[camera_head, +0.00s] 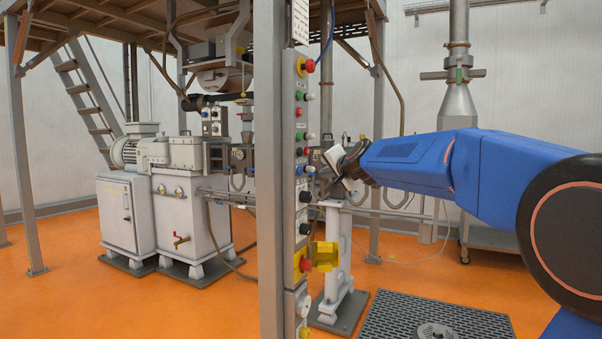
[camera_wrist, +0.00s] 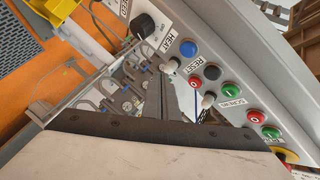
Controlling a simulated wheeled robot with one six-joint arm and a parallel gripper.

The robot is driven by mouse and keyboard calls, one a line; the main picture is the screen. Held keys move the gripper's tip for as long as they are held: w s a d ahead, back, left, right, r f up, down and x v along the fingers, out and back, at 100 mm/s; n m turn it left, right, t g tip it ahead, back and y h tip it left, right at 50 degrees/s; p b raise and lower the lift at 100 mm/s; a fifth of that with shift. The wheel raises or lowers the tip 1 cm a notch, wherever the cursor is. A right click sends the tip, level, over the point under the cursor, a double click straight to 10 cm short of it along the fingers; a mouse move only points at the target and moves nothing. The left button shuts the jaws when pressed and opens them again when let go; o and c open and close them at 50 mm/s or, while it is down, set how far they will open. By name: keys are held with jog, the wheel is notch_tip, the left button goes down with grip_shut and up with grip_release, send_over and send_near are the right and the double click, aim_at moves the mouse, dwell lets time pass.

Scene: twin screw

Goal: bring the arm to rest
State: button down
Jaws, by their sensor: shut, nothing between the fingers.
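My blue arm (camera_head: 415,160) reaches in from the right in the head view, with its wrist just right of the grey control panel post. My gripper (camera_head: 316,166) is near the panel's buttons, partly hidden by the post and the wrist. In the wrist view my gripper (camera_wrist: 172,74) has its dark fingers together with nothing held.
The control panel (camera_head: 301,130) carries several buttons and knobs, with a red emergency button (camera_head: 310,66) at top and a yellow box (camera_head: 325,256) low down. The twin-screw machine (camera_head: 190,200) stands behind left. A floor grate (camera_head: 430,318) lies in front.

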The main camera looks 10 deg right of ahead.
jog(key=s+d+f+n+g+h, duration=0.1)
jog(key=s+d+f+n+g, duration=0.1)
jog(key=s+f, duration=1)
jog(key=s+d+f+n+g, duration=0.2)
jog(key=s+f, duration=1)
jog(key=s, duration=1.2)
jog(key=s+d+f+n+g+h, duration=0.1)
jog(key=s+f+n+g, duration=0.4)
jog(key=s+f, duration=0.6)
jog(key=s+d+g, duration=0.1)
jog(key=s, duration=0.6)
jog(key=shift+s+f+n+h, duration=0.2)
jog(key=shift+f+n+h, duration=0.1)
jog(key=shift+f, duration=0.1)
